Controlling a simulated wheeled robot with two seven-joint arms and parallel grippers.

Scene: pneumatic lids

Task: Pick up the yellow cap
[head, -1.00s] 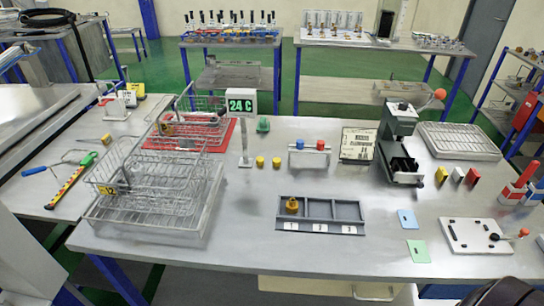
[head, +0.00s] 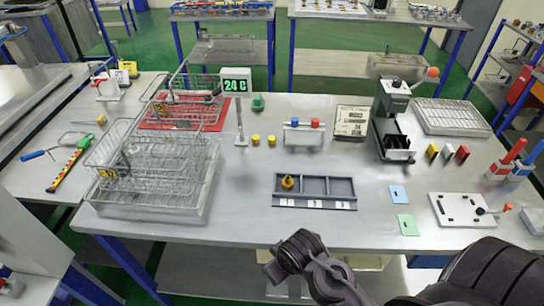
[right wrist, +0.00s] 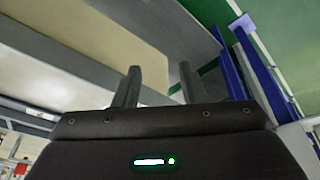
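Two small yellow caps stand close together on the table in the head view, a left one (head: 255,140) and a right one (head: 271,140). A brass-yellow fitting (head: 288,183) sits in slot 1 of a grey three-slot tray (head: 315,203). My right arm comes in at the lower right of the head view, in front of the table and well short of the caps. My right gripper (right wrist: 158,73) shows in the right wrist view with its two fingers apart and nothing between them. My left gripper is not in view.
Wire baskets (head: 150,160) fill the table's left side. A dark press (head: 391,120) is further right. Bare tabletop lies in front of the caps.

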